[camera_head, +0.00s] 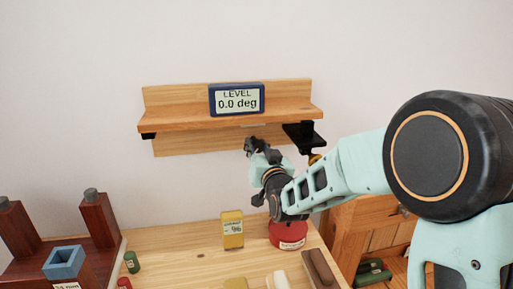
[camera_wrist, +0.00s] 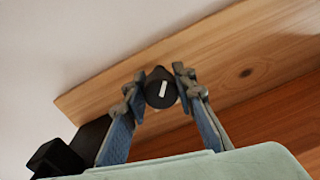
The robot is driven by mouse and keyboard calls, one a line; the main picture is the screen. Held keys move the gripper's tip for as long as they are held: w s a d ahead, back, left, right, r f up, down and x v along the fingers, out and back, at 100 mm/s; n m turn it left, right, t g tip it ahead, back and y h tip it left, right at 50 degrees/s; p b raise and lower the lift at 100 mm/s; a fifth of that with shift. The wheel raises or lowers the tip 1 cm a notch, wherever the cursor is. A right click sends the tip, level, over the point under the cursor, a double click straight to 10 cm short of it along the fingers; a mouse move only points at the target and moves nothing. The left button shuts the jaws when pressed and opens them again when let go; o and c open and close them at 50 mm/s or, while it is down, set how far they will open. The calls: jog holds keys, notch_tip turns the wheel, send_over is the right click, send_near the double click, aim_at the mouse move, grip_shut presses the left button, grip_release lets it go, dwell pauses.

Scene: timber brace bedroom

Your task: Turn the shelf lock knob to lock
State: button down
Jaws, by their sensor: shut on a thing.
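The shelf lock knob (camera_wrist: 160,96) shows in the wrist view as a round black knob with a white mark, slightly tilted from vertical in the picture. My gripper (camera_wrist: 158,84) has a finger on each side of the knob and is shut on it. In the head view my gripper (camera_head: 256,148) reaches up under the wooden shelf (camera_head: 180,118) and hides the knob. The shelf is fixed to the wall. On it stands a dark blue level display (camera_head: 237,99) reading "LEVEL 0.0 deg".
A black bracket (camera_head: 302,136) sits under the shelf's right end. Below are a yellow meter (camera_head: 232,230), a red round container (camera_head: 288,234), a green cylinder (camera_head: 131,262) and a blue square block (camera_head: 63,262). Bare wooden tabletop (camera_head: 185,245) lies left of the meter.

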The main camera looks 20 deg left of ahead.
jog(key=shift+f+b, duration=0.1)
jog(key=shift+b, duration=0.2)
jog(key=n+b, duration=0.3)
jog(key=b, duration=0.1)
jog(key=shift+f, duration=0.15)
jog(key=n+b, duration=0.3)
jog(key=b, duration=0.1)
jog(key=shift+n+b, duration=0.4)
jog(key=n+b, duration=0.3)
jog(key=n, duration=0.1)
jog(key=shift+b, duration=0.4)
jog(key=shift+r+n+b, duration=0.15)
jog(key=shift+n+b, duration=0.4)
jog(key=shift+n, duration=0.6)
jog(key=shift+r+n+b, duration=0.15)
jog(key=shift+n+b, duration=0.4)
jog(key=shift+n, duration=0.6)
jog(key=c, duration=1.6)
grip_release()
jog(key=shift+d, duration=0.1)
